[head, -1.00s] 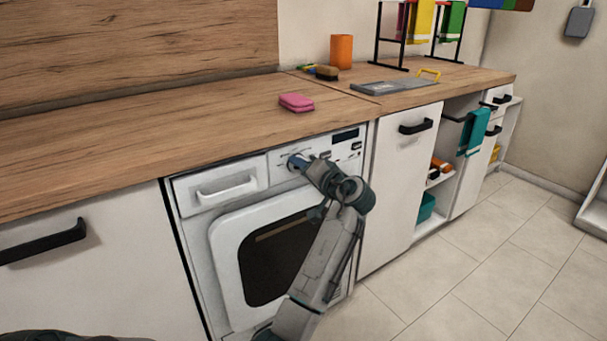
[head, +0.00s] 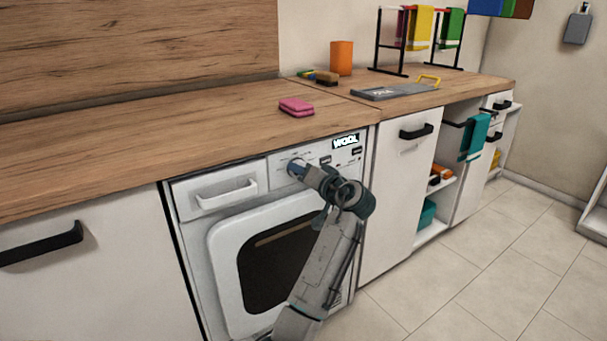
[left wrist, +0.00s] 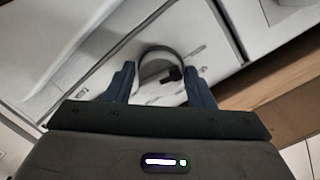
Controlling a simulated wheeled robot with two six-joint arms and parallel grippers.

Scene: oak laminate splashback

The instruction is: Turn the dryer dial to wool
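The dryer (head: 222,250) is white and sits under the counter. Its display (head: 346,141) is lit and reads "WOOL". My left gripper (head: 295,168) is at the dial on the control panel and largely covers it in the head view. In the left wrist view the round dial (left wrist: 160,62) stands between the two blue fingers of my left gripper (left wrist: 160,82). A dark mark shows on the dial side toward the right finger. My right gripper is not in view.
The dryer's drawer handle (head: 227,194) is left of the dial, and its round-cornered door (head: 225,270) is below. The wooden counter edge runs above the panel. A pink sponge (head: 296,107) lies on the counter. The floor (head: 455,265) at the right is clear.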

